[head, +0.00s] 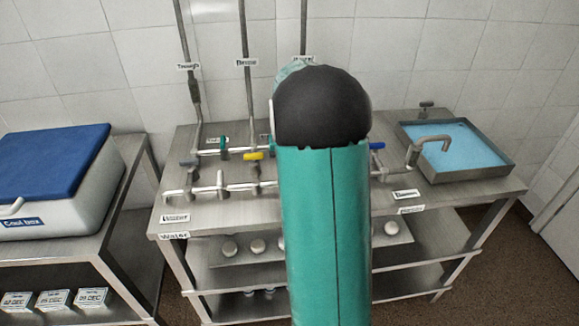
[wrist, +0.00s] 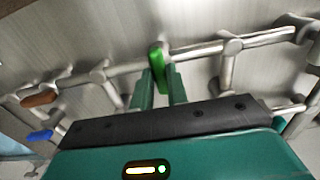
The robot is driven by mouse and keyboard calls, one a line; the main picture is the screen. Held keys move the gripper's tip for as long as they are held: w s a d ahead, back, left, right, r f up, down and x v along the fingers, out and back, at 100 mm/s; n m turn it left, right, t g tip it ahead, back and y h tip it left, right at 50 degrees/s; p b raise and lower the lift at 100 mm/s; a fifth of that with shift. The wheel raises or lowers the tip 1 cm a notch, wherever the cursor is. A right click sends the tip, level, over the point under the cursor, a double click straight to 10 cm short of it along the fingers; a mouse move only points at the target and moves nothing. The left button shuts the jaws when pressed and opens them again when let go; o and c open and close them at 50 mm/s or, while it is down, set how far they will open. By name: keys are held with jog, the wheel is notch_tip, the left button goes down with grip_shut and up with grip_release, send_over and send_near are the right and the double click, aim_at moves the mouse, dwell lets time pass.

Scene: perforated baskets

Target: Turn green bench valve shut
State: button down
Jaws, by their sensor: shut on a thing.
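The green valve handle (wrist: 157,54) shows in the wrist view on a metal pipe that runs across the picture. The handle stands roughly crosswise to that pipe. My gripper (wrist: 160,78) is shut on it, with one teal finger on each side. In the head view my own arm hides the gripper and the held handle.
The steel bench (head: 450,196) carries pipes with a teal handle (head: 223,141), a yellow handle (head: 253,156) and a blue handle (head: 377,146). A water-filled sink (head: 508,168) is at right. A blue-lidded cool box (head: 50,208) stands at left. The wrist view shows a brown handle (wrist: 40,99).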

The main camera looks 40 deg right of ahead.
dwell(0.3)
jog(key=c, duration=1.4)
grip_release()
jog(key=shift+r, duration=0.1)
notch_tip(320, 180, up, 14)
jog(key=shift+f, duration=0.15)
